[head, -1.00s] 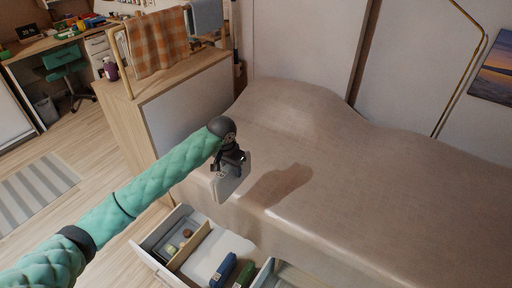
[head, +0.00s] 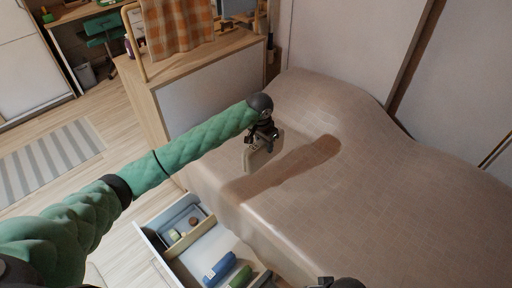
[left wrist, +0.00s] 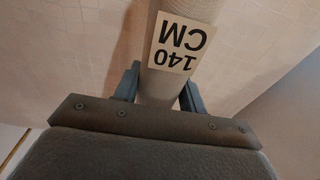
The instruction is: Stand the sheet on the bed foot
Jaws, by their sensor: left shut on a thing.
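My left gripper (head: 262,136) is shut on the sheet (head: 264,153), a pale beige folded piece. It holds the sheet upright above the near left end of the bed (head: 400,195), close to the cabinet side. In the left wrist view the sheet (left wrist: 158,86) sits between the two fingers, with a "140 CM" label (left wrist: 180,45) upside down on it. The bed has a smooth tan cover with a raised hump at its far left. The sheet's lower edge looks clear of the cover, but I cannot be sure. My right gripper (head: 338,284) only peeks in at the bottom edge.
A wooden cabinet (head: 205,95) with a checked cloth (head: 180,25) stands left of the bed. An open drawer (head: 155,235) with blue and green rolls (head: 220,268) juts out below the bed's front. Floor at left is open, with a striped rug (head: 50,163).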

